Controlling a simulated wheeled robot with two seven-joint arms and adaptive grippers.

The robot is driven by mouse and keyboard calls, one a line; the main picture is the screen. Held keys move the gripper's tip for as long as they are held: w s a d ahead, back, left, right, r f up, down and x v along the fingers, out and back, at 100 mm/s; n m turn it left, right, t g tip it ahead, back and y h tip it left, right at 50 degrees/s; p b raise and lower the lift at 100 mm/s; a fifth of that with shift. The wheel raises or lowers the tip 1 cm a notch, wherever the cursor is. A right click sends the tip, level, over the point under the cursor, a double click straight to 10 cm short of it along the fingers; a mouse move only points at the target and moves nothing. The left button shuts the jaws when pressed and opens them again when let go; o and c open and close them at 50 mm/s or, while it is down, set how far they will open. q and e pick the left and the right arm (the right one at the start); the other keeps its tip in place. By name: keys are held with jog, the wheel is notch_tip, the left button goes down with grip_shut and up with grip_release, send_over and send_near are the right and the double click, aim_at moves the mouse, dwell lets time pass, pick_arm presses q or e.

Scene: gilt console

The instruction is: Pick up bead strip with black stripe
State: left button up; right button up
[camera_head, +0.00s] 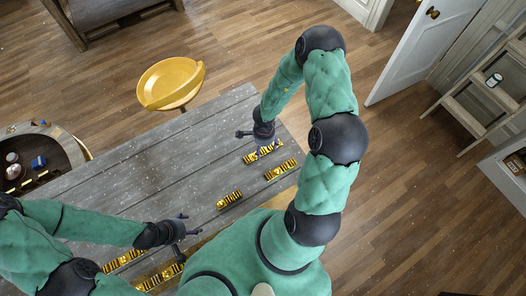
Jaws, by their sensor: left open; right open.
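Several gold bead strips with dark marks lie on the grey plank table (150,165). Three are toward the right: one far strip (268,149), one just nearer (281,170) and one further left (229,200). Others lie at the near left, one strip (122,262) and another close to it (158,278). I cannot tell which one has the black stripe. My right gripper (256,142) is open above the far strip and partly covers it; contact is unclear. My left gripper (190,226) is open and empty, over the table between the near-left strips and the middle one.
A yellow round seat (170,82) stands beyond the table's far edge. A dark round-ended table (38,160) with small items is at the left. A white door (407,52) and a wooden ladder shelf (480,95) stand at the right. Wood floor (415,190) is clear there.

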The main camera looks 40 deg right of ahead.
aim_at(264, 151)
notch_tip(264, 151, down, 4)
jog(key=shift+f+b, duration=0.15)
jog(key=shift+b, duration=0.35)
jog(key=c, duration=1.4)
jog(key=shift+o, duration=0.2)
